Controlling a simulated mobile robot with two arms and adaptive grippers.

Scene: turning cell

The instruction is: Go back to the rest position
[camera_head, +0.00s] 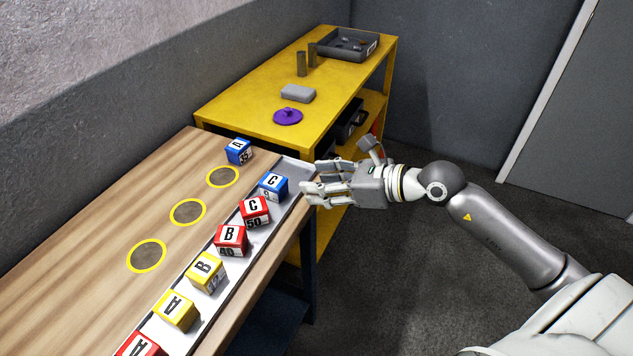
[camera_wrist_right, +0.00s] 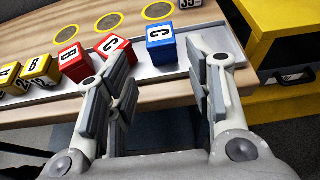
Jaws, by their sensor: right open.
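My right gripper (camera_head: 318,182) is open and empty. In the head view it is at the right edge of the wooden table, beside the end of the grey tray and near the blue C cube (camera_head: 273,187). In the right wrist view its fingers (camera_wrist_right: 160,85) are spread apart, with the blue C cube (camera_wrist_right: 160,48) beyond them, apart from the fingertips. My right arm reaches in from the lower right. My left gripper is not in either view.
The tray (camera_head: 291,169) holds several red, yellow and blue lettered cubes in a row. A blue A cube (camera_head: 238,151) stands on the wooden table (camera_head: 105,212) beyond yellow-ringed circles (camera_head: 188,212). A yellow bench (camera_head: 245,105) carries a purple lidded object (camera_head: 287,116) and a grey bin (camera_head: 347,44). Floor is clear on the right.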

